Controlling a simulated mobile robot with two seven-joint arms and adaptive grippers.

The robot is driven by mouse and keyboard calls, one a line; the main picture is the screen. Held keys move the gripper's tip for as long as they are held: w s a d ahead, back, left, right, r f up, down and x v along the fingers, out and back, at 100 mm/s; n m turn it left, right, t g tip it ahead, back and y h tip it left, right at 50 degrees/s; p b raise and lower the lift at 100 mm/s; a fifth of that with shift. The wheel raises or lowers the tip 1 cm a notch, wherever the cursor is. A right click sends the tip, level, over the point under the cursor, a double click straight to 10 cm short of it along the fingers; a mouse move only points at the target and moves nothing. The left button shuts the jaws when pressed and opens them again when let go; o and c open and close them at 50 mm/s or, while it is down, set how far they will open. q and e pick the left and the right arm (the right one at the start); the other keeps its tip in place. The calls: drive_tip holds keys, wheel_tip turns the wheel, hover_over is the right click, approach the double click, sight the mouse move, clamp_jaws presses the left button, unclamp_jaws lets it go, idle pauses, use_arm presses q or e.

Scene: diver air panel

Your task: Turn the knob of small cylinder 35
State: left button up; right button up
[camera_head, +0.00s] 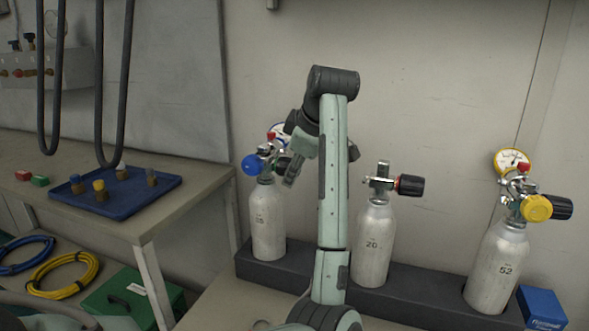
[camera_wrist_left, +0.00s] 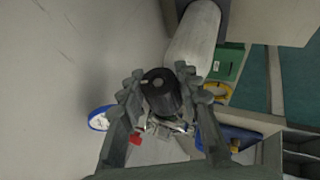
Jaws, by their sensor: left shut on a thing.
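A small white cylinder (camera_head: 268,222) stands at the left end of the dark rack; its number is too small to read surely. The other two read 20 and 52, so I take it as cylinder 35. Its valve carries a blue knob (camera_head: 251,165), a red part and a gauge, partly hidden by my left gripper (camera_head: 287,168). In the left wrist view, the black ribbed knob (camera_wrist_left: 162,92) sits between the two fingers of my left gripper (camera_wrist_left: 159,84), which is shut on it. My right gripper is not in view.
Cylinder 20 (camera_head: 373,245) stands just right of my arm, and cylinder 52 (camera_head: 497,268) farther right with a yellow knob and gauge. A blue box (camera_head: 542,307) is beside the rack. A bench with a blue tray (camera_head: 154,196) is at left, under hanging dark hoses (camera_head: 124,90).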

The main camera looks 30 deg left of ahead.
use_arm(q)
drive_tip(key=shift+m+g+h, duration=0.3)
drive_tip(key=shift+g+h, duration=0.1)
drive_tip(key=shift+g, duration=1.1)
drive_tip(key=shift+a, duration=0.1)
drive_tip(key=o, duration=1.2)
wheel_tip(320, 180, up, 10)
